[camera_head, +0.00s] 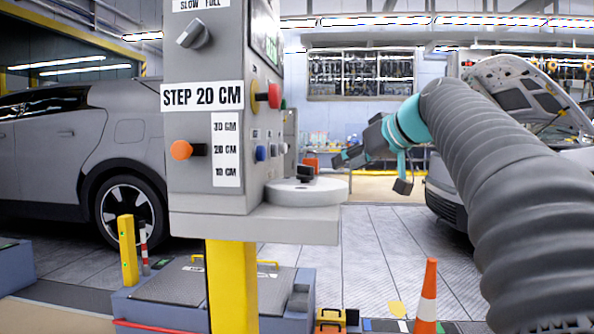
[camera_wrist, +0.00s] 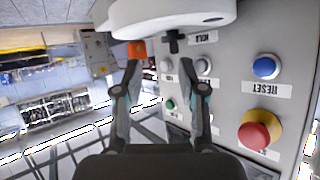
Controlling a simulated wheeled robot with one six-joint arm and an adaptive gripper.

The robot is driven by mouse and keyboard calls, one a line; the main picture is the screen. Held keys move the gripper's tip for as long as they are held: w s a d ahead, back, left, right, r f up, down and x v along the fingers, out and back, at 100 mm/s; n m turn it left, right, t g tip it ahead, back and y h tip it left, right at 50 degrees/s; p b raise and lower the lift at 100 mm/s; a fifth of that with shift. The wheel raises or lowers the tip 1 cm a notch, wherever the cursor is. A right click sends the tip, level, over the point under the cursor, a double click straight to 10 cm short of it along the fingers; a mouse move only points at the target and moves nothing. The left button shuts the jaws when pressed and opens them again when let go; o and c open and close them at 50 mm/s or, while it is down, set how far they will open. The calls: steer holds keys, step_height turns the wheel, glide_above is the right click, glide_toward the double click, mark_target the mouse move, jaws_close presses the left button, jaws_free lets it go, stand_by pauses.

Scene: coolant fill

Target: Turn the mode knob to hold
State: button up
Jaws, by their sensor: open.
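A black knob (camera_head: 305,172) shows beside the round pale disc on the console's right side. In the wrist view the black knob (camera_wrist: 174,41) is next to a label that seems to read HOLD, seen upside down. I cannot tell for certain that it is the mode knob, nor its setting. My gripper (camera_head: 347,158) is right of the console, pointing towards it. In the wrist view my gripper (camera_wrist: 160,66) has its fingers apart with nothing between them. The black knob lies ahead of the fingertips, slightly to the right, untouched.
The pale disc (camera_head: 305,192) sticks out over the console's shelf. The console face holds a red button (camera_wrist: 258,132), a blue button (camera_wrist: 266,68) and several small ones close to my right finger. An orange cone (camera_head: 427,290) stands on the floor. Cars are behind.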

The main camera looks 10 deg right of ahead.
mark_target(303, 185)
steer(key=shift+n+y, duration=0.4)
steer(key=shift+n, duration=0.5)
steer(key=w+a, duration=0.2)
steer(key=w, duration=0.1)
steer(key=w+a+f, duration=0.1)
steer(key=w+a, duration=0.1)
steer(key=w, duration=0.2)
steer(key=w+a+f, duration=0.1)
steer(key=w+a, duration=0.2)
steer(key=w, duration=0.1)
jaws_close()
steer(key=shift+a, duration=0.1)
